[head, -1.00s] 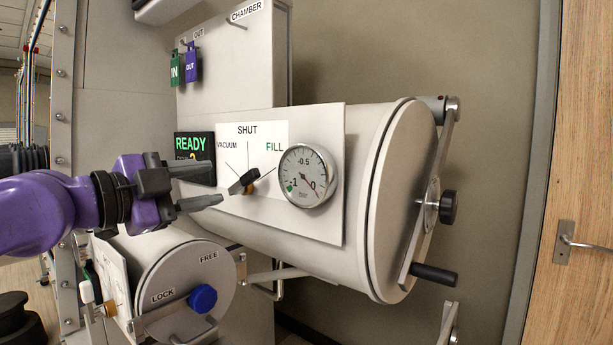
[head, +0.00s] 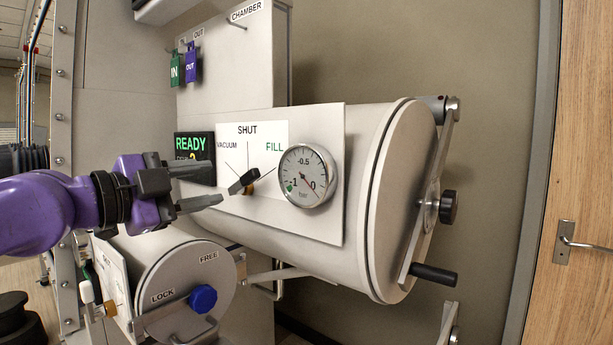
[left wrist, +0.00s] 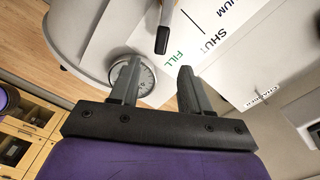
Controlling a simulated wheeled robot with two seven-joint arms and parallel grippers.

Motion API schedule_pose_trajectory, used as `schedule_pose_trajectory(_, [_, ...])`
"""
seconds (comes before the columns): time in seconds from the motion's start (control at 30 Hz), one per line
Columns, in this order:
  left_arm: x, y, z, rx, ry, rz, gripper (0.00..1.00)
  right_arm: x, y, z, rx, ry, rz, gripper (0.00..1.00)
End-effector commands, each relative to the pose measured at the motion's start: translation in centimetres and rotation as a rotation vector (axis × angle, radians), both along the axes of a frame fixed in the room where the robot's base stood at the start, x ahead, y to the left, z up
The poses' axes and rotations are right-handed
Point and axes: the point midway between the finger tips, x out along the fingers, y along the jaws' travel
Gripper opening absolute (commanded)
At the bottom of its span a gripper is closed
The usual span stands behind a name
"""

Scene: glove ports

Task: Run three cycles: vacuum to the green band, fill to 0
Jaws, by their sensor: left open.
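The valve lever (head: 243,182) has a black grip and a brass-coloured hub. It lies slanted along the FILL line of the white label panel (head: 230,140). The round gauge (head: 307,160) is right of it, with a green band near -1; its needle points down-right, near 0. My left gripper (head: 213,184) is open and empty, just left of the lever and apart from it. In the left wrist view, the black-tipped lever (left wrist: 162,40) is beyond the open fingers (left wrist: 158,72), and the gauge (left wrist: 147,82) is partly behind one finger. My right gripper is not in view.
The display (head: 193,144) reads READY; my gripper partly hides its lower line. The large chamber's round door (head: 402,210) is closed. Below is a smaller chamber with a blue knob (head: 203,298). Green (head: 176,68) and purple (head: 192,62) tags hang above.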

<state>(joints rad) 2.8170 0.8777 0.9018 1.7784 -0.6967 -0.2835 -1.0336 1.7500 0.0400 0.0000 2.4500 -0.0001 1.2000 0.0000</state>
Motion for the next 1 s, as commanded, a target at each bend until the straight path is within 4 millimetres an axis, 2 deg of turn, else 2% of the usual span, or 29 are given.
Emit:
schedule_pose_trajectory(0.07, [0.0, 0.0, 0.3, 0.000, 0.000, 0.000, 0.47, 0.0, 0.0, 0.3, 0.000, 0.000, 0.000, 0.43])
schedule_pose_trajectory(0.13, [0.1, 0.3, 1.7, -0.005, 0.003, 0.003, 0.47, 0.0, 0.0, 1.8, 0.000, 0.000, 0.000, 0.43])
schedule_pose_trajectory(0.27, [0.8, 1.1, 3.8, -0.054, 0.094, 0.000, 0.47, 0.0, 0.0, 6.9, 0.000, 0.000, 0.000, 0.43])
schedule_pose_trajectory(0.33, [0.8, 1.1, 3.9, -0.272, 0.317, -0.014, 0.47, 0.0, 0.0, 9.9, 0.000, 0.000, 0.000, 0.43])
schedule_pose_trajectory(0.4, [0.6, 1.0, 3.1, -0.530, 0.564, -0.021, 0.47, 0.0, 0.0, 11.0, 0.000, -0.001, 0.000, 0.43])
schedule_pose_trajectory(0.47, [0.5, 0.9, 2.7, -0.750, 0.774, -0.019, 0.47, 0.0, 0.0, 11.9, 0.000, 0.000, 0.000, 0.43])
schedule_pose_trajectory(0.6, [0.1, 0.7, 1.6, -1.297, 1.277, -0.004, 0.47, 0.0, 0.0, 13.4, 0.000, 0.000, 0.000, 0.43])
schedule_pose_trajectory(0.7, [0.0, 0.6, 0.4, -1.694, 1.624, 0.013, 0.47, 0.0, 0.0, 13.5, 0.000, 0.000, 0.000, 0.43])
schedule_pose_trajectory(0.83, [-0.1, 0.4, -0.4, -2.090, 1.950, 0.016, 0.47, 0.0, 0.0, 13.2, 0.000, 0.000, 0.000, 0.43])
schedule_pose_trajectory(0.9, [0.0, 0.5, -0.3, -2.223, 2.050, 0.008, 0.47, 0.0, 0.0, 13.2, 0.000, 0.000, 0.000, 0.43])
schedule_pose_trajectory(1.0, [0.1, 0.6, -0.1, -2.315, 2.121, 0.003, 0.47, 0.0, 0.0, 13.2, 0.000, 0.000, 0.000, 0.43])
